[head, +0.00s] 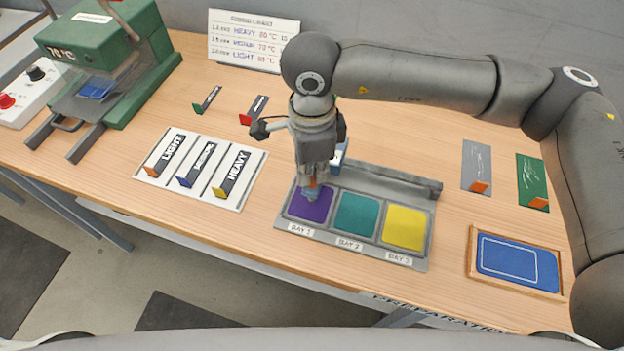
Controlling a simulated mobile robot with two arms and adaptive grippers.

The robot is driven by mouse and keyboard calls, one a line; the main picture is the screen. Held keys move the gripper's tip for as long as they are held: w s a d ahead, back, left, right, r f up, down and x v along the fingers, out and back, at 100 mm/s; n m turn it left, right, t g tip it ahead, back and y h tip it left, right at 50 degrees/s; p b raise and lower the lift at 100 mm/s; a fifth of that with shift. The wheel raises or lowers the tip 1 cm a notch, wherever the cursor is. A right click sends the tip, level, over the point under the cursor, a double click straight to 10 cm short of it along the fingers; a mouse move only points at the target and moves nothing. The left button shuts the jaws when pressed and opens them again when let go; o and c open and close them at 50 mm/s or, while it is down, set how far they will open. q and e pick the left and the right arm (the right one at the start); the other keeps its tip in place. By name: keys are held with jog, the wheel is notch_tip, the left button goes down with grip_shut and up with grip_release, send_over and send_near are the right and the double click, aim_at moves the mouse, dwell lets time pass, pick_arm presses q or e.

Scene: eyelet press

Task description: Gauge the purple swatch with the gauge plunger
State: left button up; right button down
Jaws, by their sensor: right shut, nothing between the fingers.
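The purple swatch (309,209) lies flat in the leftmost bay, labelled BAY 1, of the grey tray (345,247). My right gripper (312,192) points down over the back part of this swatch, its fingers shut and empty. Its tips are at or very close to the swatch; I cannot tell whether they touch. A small blue and white part (339,154) shows just behind the gripper at the tray's back, mostly hidden; it may be the gauge plunger, but I cannot tell. My left gripper is not in view.
A teal swatch (358,214) and a yellow swatch (405,228) fill the other bays. A card with LIGHT, MEDIUM and HEAVY blocks (228,199) lies left. A green press (110,60) stands back left, a framed blue pad (515,264) front right.

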aim_at(312, 180)
jog(key=shift+r+p, duration=0.85)
jog(key=shift+r, duration=2.45)
